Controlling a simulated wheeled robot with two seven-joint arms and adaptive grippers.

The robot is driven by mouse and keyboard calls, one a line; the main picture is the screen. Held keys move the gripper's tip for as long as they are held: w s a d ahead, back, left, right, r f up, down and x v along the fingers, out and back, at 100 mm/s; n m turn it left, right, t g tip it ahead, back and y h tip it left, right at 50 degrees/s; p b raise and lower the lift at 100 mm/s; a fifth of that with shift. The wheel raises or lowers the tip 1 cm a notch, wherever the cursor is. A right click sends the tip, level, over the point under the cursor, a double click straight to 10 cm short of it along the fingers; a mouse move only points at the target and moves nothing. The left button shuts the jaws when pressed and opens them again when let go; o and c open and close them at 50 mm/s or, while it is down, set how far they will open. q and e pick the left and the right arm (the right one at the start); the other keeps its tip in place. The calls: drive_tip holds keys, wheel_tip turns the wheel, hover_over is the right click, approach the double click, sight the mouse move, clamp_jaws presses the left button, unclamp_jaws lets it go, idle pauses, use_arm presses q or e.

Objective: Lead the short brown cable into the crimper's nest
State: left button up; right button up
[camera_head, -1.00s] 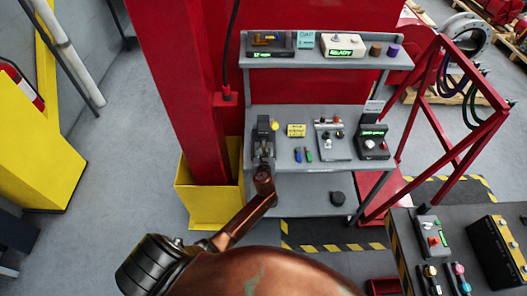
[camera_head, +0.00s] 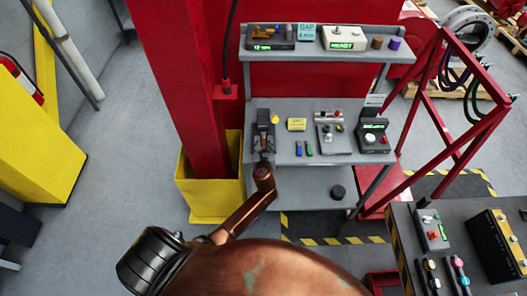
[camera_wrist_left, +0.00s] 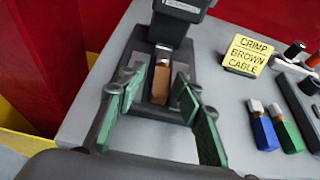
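The dark crimper (camera_head: 264,122) stands at the left end of the grey bench; its body (camera_wrist_left: 175,22) fills the top of the left wrist view. The short brown cable (camera_wrist_left: 160,82) with a bright metal tip lies lengthwise in front of the crimper's body, its tip pointing at it. Whether the tip is inside the nest I cannot tell. My left gripper (camera_wrist_left: 155,108) is open, its green-padded fingers on either side of the cable with gaps visible. In the head view it is small (camera_head: 263,157) at the bench's front edge. My right gripper is not in view.
A yellow "CRIMP BROWN CABLE" sign (camera_wrist_left: 248,54) stands right of the crimper. A blue cable (camera_wrist_left: 263,128) and a green cable (camera_wrist_left: 285,128) lie nearby. A red column (camera_head: 190,90) rises left of the bench (camera_head: 300,170). A shelf (camera_head: 310,55) hangs above.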

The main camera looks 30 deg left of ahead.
use_arm(q)
drive_tip(key=v, duration=1)
drive_tip(key=shift+r, duration=0.3)
drive_tip(key=shift+s, duration=0.15)
